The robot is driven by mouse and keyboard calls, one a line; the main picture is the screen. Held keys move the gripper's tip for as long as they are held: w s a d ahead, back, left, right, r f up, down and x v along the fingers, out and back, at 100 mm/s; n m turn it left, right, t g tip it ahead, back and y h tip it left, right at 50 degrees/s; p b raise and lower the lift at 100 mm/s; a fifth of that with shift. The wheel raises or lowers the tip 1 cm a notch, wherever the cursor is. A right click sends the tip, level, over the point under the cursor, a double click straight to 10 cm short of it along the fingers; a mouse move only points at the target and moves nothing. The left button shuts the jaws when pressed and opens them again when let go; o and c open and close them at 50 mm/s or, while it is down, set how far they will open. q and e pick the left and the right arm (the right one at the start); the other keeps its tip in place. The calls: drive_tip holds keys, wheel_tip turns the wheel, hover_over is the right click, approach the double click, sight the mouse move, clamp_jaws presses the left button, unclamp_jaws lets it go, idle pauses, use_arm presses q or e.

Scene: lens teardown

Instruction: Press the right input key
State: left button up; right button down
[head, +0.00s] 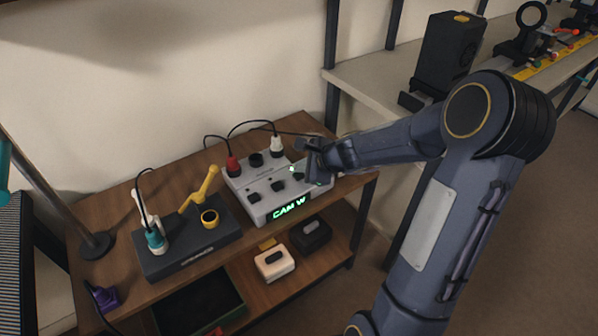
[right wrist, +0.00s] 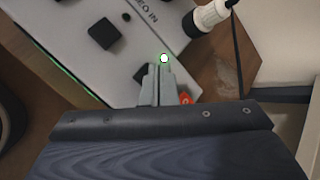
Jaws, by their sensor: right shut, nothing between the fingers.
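A pale grey switcher box (head: 262,206) stands on the wooden shelf in the head view, its front display (head: 289,209) reading "CAM W" in green. Dark square keys sit in a row on its top: a left key (head: 253,197), a middle key (head: 278,186) and a right key (head: 298,177). My right gripper (head: 311,172) is shut and empty, low over the box's right end. In the right wrist view its closed fingers (right wrist: 161,72) partly hide the right key (right wrist: 140,75); I cannot tell whether they touch it. A small light (right wrist: 164,58) glows white beside the fingertips. My left gripper is out of view.
A red plug (head: 233,164) and a white plug (head: 276,146) with black cables stand at the box's back edge. A dark stand (head: 185,252) with a yellow arm and a teal-based item is to its left. A lamp base (head: 96,245) stands further left.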

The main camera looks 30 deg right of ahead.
sight(302, 176)
drive_tip(key=shift+r, duration=0.3)
wheel_tip(302, 176, up, 5)
drive_tip(key=p, duration=0.5)
drive_tip(key=shift+f, duration=0.1)
idle(0.6)
